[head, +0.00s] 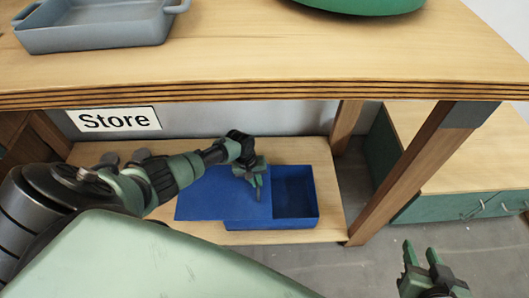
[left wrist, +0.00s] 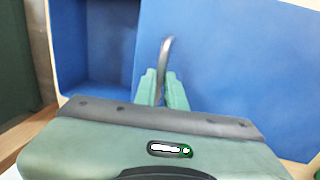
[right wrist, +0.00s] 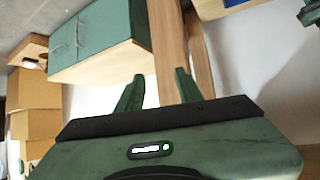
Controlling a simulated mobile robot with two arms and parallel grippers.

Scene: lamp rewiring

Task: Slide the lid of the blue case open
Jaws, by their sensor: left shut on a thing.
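The blue case (head: 298,223) stands on the low shelf under the table. Its flat blue lid (head: 205,200) is shifted to the left and overhangs the case's left side, so the right part of the inside (head: 293,190) is uncovered and looks empty. My left gripper (head: 257,186) is over the lid near its right edge. In the left wrist view my left gripper (left wrist: 163,85) is shut on the lid's thin curved metal handle (left wrist: 167,50). My right gripper (head: 421,254) is apart from the case, at the lower right; its fingers (right wrist: 158,90) stand open and empty.
The table top (head: 300,60) overhangs the shelf (head: 325,170), with a grey tray (head: 95,35) and a green object (head: 365,4) on it. A "Store" sign (head: 114,119) is behind. A wooden leg (head: 405,175) stands right of the case, with a green drawer cabinet (head: 440,207) beyond.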

